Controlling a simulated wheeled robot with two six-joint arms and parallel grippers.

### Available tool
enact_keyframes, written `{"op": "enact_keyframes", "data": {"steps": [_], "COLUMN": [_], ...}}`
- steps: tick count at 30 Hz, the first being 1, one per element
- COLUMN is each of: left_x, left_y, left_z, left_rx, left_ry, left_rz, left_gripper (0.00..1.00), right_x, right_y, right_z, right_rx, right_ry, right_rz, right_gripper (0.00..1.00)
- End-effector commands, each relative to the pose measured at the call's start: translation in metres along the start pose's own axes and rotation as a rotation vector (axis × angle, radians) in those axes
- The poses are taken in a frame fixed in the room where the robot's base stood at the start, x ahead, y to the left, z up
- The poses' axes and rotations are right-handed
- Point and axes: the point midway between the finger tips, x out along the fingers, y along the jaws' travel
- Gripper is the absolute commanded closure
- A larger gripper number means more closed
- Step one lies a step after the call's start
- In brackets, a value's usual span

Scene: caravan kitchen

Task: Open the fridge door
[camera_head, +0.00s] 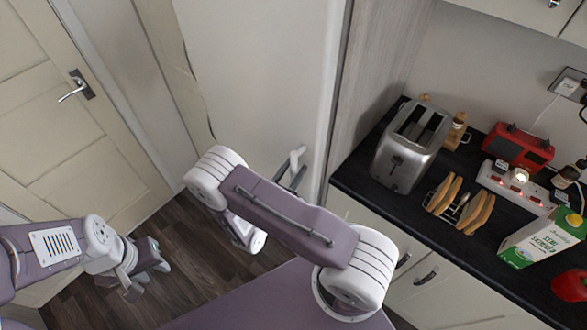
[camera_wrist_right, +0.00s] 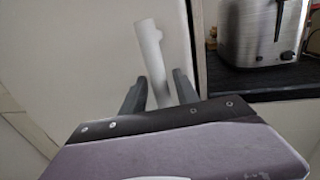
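The fridge door (camera_head: 255,75) is a tall off-white panel at the centre of the head view and also fills the left of the right wrist view (camera_wrist_right: 75,60). It looks shut. Its white handle (camera_head: 297,157) is near the right edge. My right gripper (camera_head: 291,178) is at the handle. In the right wrist view its two dark fingers (camera_wrist_right: 160,90) are apart, with the lower part of the handle (camera_wrist_right: 151,50) between them; I see no clear grip. My left gripper (camera_head: 150,256) is low at the left, above the floor, away from the fridge; its finger gap is unclear.
A dark counter (camera_head: 365,185) right of the fridge carries a toaster (camera_head: 412,145), a toast rack (camera_head: 460,205), a red radio (camera_head: 518,147), a power strip (camera_head: 515,185) and a carton (camera_head: 545,240). A panelled door (camera_head: 75,110) stands left. Wooden floor (camera_head: 190,280) is clear.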

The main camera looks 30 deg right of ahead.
Motion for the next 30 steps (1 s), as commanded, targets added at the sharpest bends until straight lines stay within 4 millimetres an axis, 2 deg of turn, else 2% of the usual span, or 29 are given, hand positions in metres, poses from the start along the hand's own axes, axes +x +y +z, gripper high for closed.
{"op": "enact_keyframes", "data": {"steps": [1, 3, 30], "left_x": [0.0000, 0.0000, -0.0001], "left_y": [0.0000, 0.0000, 0.0000], "left_z": [0.0000, 0.0000, 0.0000], "left_rx": [0.000, 0.000, 0.000], "left_ry": [0.000, 0.000, 0.000], "left_rz": [0.000, 0.000, 0.000], "left_gripper": [0.64, 0.64, 0.64], "right_x": [-0.0001, -0.0002, -0.0003], "right_y": [0.0000, 0.0000, -0.0001], "right_z": [0.0000, 0.0000, 0.0001], "right_rx": [0.000, 0.000, 0.000], "right_ry": [0.000, 0.000, 0.001], "right_rz": [0.000, 0.000, -0.001], "right_gripper": [0.81, 1.00, 1.00]}}
